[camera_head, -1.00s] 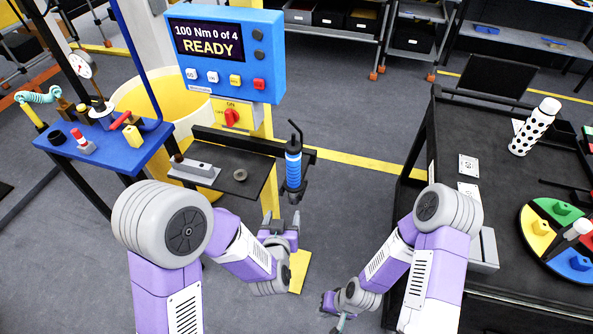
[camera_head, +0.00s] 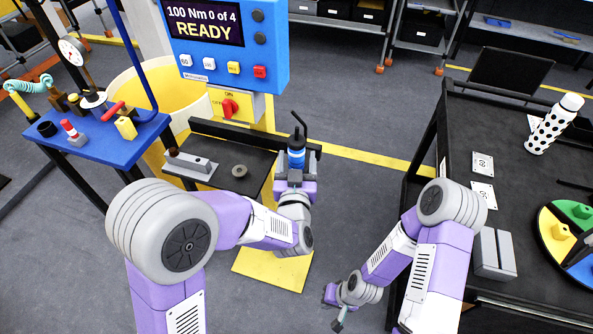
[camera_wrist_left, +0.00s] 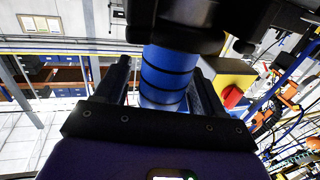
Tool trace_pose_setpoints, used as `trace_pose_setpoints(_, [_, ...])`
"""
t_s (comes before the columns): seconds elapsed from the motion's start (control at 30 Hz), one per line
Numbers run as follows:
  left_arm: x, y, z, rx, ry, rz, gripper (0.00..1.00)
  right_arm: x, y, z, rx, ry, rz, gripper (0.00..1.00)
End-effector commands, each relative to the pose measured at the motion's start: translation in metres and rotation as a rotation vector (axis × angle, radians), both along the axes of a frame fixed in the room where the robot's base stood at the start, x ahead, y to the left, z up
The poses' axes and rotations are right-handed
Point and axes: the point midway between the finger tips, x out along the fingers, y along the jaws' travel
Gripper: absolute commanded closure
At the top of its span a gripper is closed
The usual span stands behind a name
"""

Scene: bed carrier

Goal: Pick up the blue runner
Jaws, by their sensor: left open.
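The blue runner (camera_head: 297,158), a blue cylinder with dark bands and a black bent top, stands upright at the right end of the black bracket on the tool stand. My left gripper (camera_head: 295,178) is at its lower part. In the left wrist view, the blue body of the runner (camera_wrist_left: 165,78) lies between the two dark fingers of my left gripper (camera_wrist_left: 162,88), which are open on either side of it. The runner's lower end is hidden in the head view. My right gripper (camera_head: 338,312) hangs low, left of the black cart, its jaws too small to read.
The blue control box (camera_head: 228,45) reads "100 Nm 0 of 4 READY" above a black shelf (camera_head: 225,165). A blue table (camera_head: 100,145) with small parts is at left. The black cart (camera_head: 480,130) at right carries a spotted bottle (camera_head: 553,125). Floor between stand and cart is clear.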

Motion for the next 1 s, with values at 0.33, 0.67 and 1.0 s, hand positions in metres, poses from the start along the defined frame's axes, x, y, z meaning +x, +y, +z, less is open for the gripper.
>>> trace_pose_setpoints(0.33, [0.0016,-0.0002,-0.0002,0.0,0.001,-0.001,0.48,-0.0001,0.0001,-0.0001,0.0,0.0,0.0,1.0])
trace_pose_setpoints(0.67, [0.0015,-0.0001,-0.0002,0.0,0.001,-0.001,0.98,-0.0001,0.0001,-0.0001,0.0,0.0,0.0,1.0])
trace_pose_setpoints(1.0, [0.0018,-0.0005,0.0022,-0.002,-0.006,-0.001,1.0,-0.0001,0.0001,-0.0001,0.0,0.0,0.0,1.0])
